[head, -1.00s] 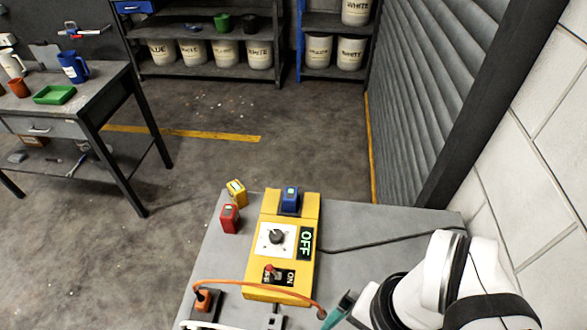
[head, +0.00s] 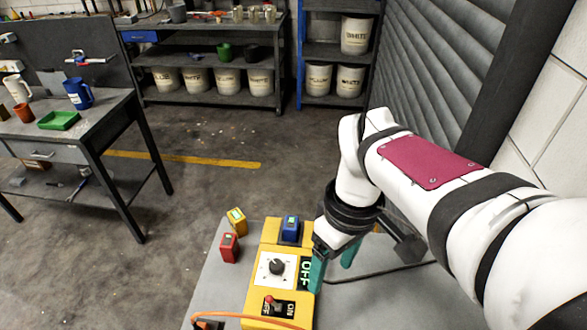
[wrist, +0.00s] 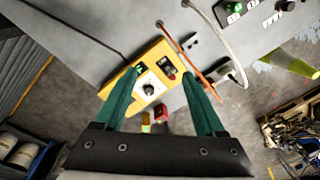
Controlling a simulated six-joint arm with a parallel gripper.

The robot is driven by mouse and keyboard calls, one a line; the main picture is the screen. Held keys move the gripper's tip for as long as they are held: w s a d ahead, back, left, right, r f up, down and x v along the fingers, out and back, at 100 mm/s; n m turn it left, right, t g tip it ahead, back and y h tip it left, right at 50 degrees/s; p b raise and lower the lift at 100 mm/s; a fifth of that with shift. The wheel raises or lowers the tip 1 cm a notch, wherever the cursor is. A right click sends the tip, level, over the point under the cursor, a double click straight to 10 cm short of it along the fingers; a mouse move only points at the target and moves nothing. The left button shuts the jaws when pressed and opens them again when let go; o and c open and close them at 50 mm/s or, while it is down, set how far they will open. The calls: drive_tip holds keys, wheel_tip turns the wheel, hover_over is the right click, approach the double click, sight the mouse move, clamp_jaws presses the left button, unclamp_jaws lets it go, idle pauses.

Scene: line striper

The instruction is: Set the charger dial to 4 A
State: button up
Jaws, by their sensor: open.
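The yellow charger (head: 258,299) sits on a grey bench top. Its black dial (head: 277,267) is on a white plate on the upper face; the dial setting is too small to read. Below it is a red-tipped switch (head: 269,300), and a panel reading OFF (head: 305,272) is on the right side.
A blue battery (head: 290,228) sits in the charger's top end. A yellow battery (head: 237,221) and a red battery (head: 229,247) stand on the bench left of it. An orange cable (head: 240,316) crosses the charger's near end. A grey shutter stands at right.

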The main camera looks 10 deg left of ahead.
drive_tip(key=w+a+n, duration=0.5)
drive_tip(key=w+n, duration=0.1)
drive_tip(key=n+h, duration=0.1)
drive_tip(key=n, duration=0.9)
hover_over(276, 264)
wheel_tip(276, 264, down, 4)
wheel_tip(276, 264, down, 16)
drive_tip(key=shift+r, duration=0.15)
clamp_jaws()
